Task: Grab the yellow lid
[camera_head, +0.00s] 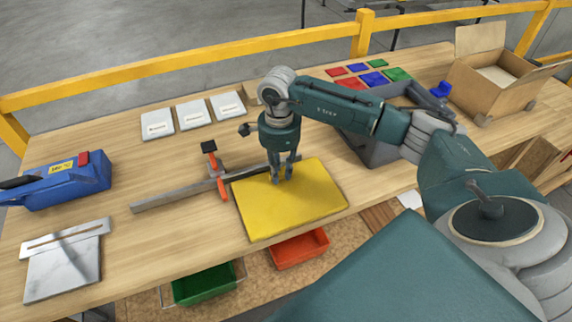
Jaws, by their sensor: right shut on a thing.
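The yellow lid (270,215) is a flat square plate. It lies on or just above the wooden table, near the front edge at the middle. My right gripper (283,180) points down over the back part of the lid, with its fingers close together. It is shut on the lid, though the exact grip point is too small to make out. My left gripper is not in view.
A clamp (216,170) and a metal bar (165,199) lie left of the lid. A grey bin (372,152) stands behind it to the right, beside an open cardboard box (490,88). White boxes (193,114) lie at the back. A blue tool (60,186) lies left.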

